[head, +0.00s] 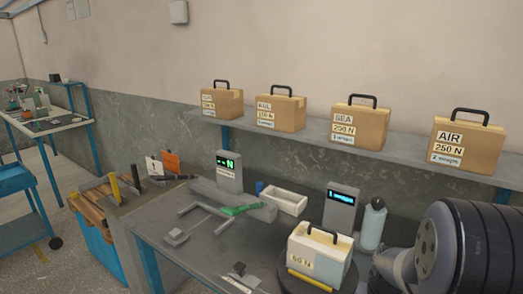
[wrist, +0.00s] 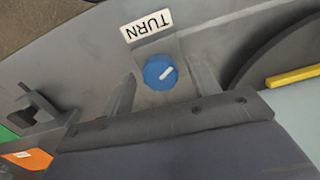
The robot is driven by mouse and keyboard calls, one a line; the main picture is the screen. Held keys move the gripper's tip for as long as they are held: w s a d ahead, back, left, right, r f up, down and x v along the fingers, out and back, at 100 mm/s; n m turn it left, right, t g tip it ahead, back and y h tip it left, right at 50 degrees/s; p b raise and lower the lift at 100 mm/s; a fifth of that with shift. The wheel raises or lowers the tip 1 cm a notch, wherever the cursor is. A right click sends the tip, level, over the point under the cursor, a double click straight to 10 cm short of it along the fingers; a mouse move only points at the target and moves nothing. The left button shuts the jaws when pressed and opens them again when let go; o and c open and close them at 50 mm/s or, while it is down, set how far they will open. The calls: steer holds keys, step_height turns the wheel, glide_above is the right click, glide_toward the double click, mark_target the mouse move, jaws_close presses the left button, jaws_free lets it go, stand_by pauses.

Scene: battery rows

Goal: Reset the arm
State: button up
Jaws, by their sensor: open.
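My gripper (wrist: 162,80) shows in the wrist view with its two grey fingers spread apart and nothing held between them. A white label reading TURN (wrist: 147,25) is beside the knob on the grey surface. In the head view my gripper's fingers are not visible; dark rounded parts of my arm fill the lower right.
A pale 60 N case (head: 315,257) stands on a dark round platform on the grey bench (head: 190,255). A grey display unit (head: 341,209), a bottle (head: 372,224) and a white tray (head: 283,202) stand behind. Several tan cases, including AIR (head: 467,147), line the wall shelf (head: 375,158).

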step_height(320, 180, up, 10)
steer(key=r, duration=0.1)
step_height(320, 180, down, 12)
steer(key=shift+r, duration=0.2)
steer(key=shift+r+n, duration=0.2)
steer(key=shift+n, duration=0.6)
steer(key=n, duration=1)
steer(key=shift+d, duration=0.1)
step_height(320, 180, up, 11)
steer(key=p, duration=0.1)
